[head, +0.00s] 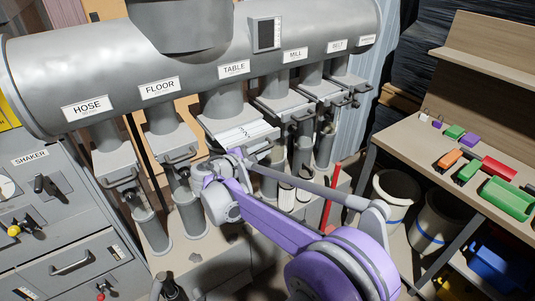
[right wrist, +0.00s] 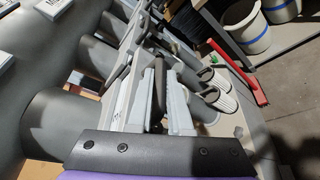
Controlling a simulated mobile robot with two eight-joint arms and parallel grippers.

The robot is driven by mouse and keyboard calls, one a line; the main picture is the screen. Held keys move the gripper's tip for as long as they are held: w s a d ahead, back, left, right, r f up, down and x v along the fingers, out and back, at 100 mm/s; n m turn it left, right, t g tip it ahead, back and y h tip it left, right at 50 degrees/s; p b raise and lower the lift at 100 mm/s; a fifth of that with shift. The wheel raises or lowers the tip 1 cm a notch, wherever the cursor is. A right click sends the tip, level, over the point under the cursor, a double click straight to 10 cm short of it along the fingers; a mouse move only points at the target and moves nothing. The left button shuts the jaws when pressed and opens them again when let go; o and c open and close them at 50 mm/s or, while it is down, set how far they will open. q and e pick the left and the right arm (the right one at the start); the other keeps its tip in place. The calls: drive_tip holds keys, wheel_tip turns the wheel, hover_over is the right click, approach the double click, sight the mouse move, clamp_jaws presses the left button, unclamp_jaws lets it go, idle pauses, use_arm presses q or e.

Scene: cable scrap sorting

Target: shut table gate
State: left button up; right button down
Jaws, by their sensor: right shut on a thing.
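The duct branch labelled TABLE (head: 234,69) hangs under the big grey pipe. Its table gate (head: 246,134) is a pale sliding plate that sticks out from the branch toward me. My right gripper (head: 243,156) is at the front end of this plate, shut on the gate's handle, which the gripper mostly hides in the head view. In the right wrist view, the gripper fingers (right wrist: 158,88) close around a dark handle beside the pale plate (right wrist: 128,75). My left gripper is not in view.
Gates labelled HOSE (head: 87,106) and FLOOR (head: 159,87) are to the left, and MILL (head: 295,54) and BELT (head: 337,45) to the right, with protruding handles close by. A grey shaker cabinet (head: 60,220) is at left. A workbench (head: 420,150) with coloured bins stands right.

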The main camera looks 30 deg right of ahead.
sight(247, 133)
drive_tip(key=w, duration=0.3)
drive_tip(key=w+p, duration=0.1)
drive_tip(key=w, duration=0.5)
drive_tip(key=shift+w+a+p, duration=0.3)
drive_tip(key=shift+a+p, duration=0.05)
drive_tip(key=shift+a, duration=0.05)
drive_tip(key=shift+r, duration=0.15)
drive_tip(key=c, duration=1.1)
unclamp_jaws()
drive_tip(key=shift+o, duration=1.3)
drive_tip(key=shift+w, duration=0.15)
drive_tip(key=shift+a, duration=0.25)
drive_tip(key=v, duration=1)
drive_tip(key=shift+s+a+b, duration=0.15)
drive_tip(key=shift+s+b, duration=0.1)
drive_tip(key=shift+b, duration=0.05)
